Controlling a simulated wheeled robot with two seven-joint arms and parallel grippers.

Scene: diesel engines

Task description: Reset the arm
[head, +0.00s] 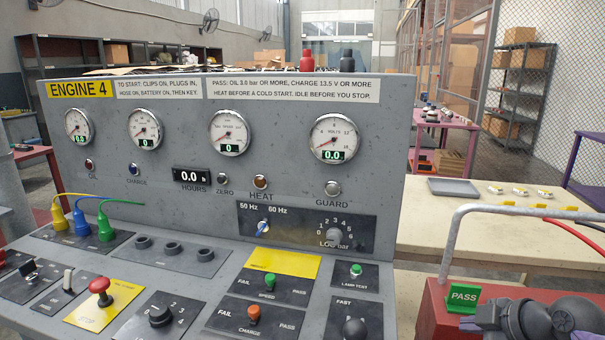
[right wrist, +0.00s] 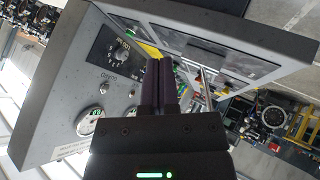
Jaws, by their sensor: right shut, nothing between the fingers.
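My right gripper (head: 482,320) is at the lower right of the head view, with its purple fingers in front of the red box by the green PASS sign. In the right wrist view its two dark fingers (right wrist: 160,82) lie together, shut with nothing between them. Behind them in that view is the grey engine control panel (right wrist: 65,70), seen tilted. The panel (head: 180,105) fills the left and middle of the head view, with gauges, knobs and switches. I cannot tell from these views whether the fingers touch anything. My left gripper is not in view.
The red box (head: 432,312) carries the PASS sign (head: 463,296) and stands beside a grey bent pipe (head: 452,235). A pale table (head: 440,222) with a grey tray (head: 453,187) is behind. Yellow, blue and green plugs (head: 82,222) sit at the panel's left.

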